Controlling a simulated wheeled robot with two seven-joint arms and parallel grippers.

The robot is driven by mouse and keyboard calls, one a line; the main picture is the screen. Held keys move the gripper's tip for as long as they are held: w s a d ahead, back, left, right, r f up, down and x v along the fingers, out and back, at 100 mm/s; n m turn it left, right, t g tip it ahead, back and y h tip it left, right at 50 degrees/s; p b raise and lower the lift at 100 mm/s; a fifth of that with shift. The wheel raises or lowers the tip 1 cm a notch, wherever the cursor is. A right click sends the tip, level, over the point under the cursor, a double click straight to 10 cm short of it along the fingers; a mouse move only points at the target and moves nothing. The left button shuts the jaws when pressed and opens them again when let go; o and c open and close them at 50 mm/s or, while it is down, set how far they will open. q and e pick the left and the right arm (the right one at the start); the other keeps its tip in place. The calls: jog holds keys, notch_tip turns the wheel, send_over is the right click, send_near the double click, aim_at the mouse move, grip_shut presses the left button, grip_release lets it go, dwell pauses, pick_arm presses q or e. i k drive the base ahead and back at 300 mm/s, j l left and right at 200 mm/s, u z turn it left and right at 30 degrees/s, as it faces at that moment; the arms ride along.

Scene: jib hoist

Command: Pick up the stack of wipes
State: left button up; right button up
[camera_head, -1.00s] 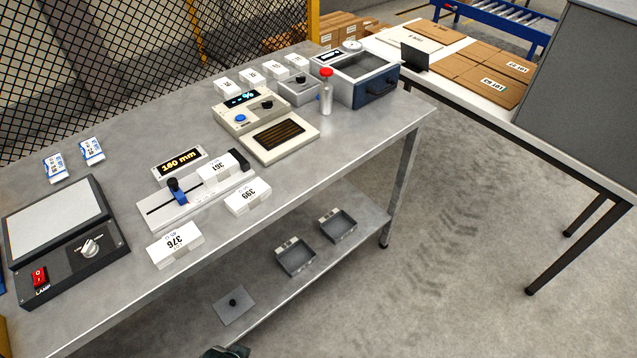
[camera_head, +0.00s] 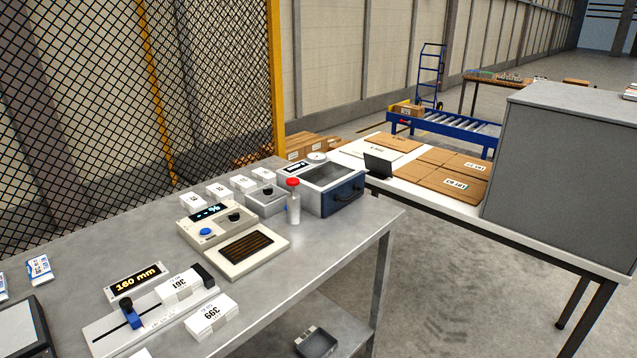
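No thing in view is clearly marked as wipes. A white banded block marked 361 (camera_head: 178,288) lies on the slide of the gauge with the 160 mm display. A similar block marked 399 (camera_head: 212,319) lies on the steel bench just in front of it. Small blue-and-white packets (camera_head: 39,270) lie at the bench's left, one cut by the picture edge. I cannot tell which of these, if any, is the stack of wipes. Neither of my grippers is in view.
The steel bench (camera_head: 330,230) also holds a beige tester (camera_head: 225,240), a red-capped bottle (camera_head: 293,204), a grey-blue drawer box (camera_head: 335,192) and several small white boxes. A white table (camera_head: 470,208) with flat cartons and a large grey cabinet (camera_head: 565,180) stand at right.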

aim_at(178, 288)
jog(key=u, duration=1.25)
